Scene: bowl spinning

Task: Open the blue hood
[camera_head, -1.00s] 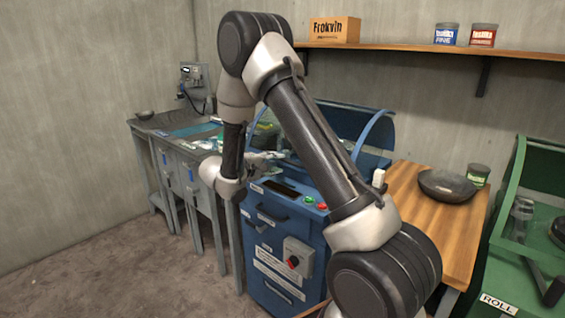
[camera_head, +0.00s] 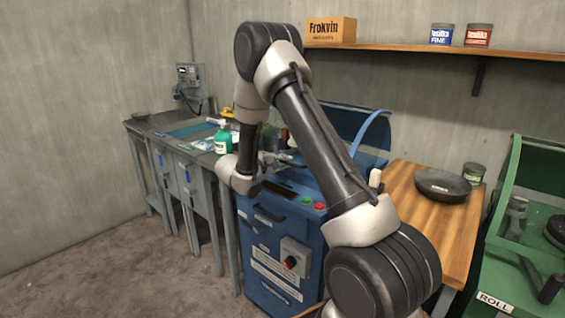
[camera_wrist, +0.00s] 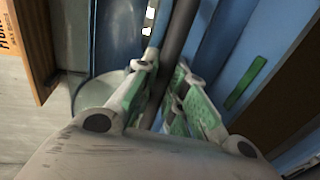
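The blue machine (camera_head: 272,232) stands in the middle of the head view. Its blue hood (camera_head: 345,120) is at the top, with a curved side edge (camera_head: 373,128); my arm hides much of it, so its exact angle is unclear. My gripper (camera_head: 268,160) is at the machine's upper front left, mostly hidden by my arm. In the wrist view, my gripper's green-padded fingers (camera_wrist: 166,72) are close around a dark round bar (camera_wrist: 180,32), with almost no gap seen. The bar runs along blue surfaces of the machine; where it ends is hidden.
A wooden table (camera_head: 410,208) with a dark bowl (camera_head: 443,185) and a can (camera_head: 473,173) is right of the machine. A green machine (camera_head: 525,245) stands further right. A green bottle (camera_head: 222,141) stands on the grey bench (camera_head: 160,128) at left. The floor at front left is clear.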

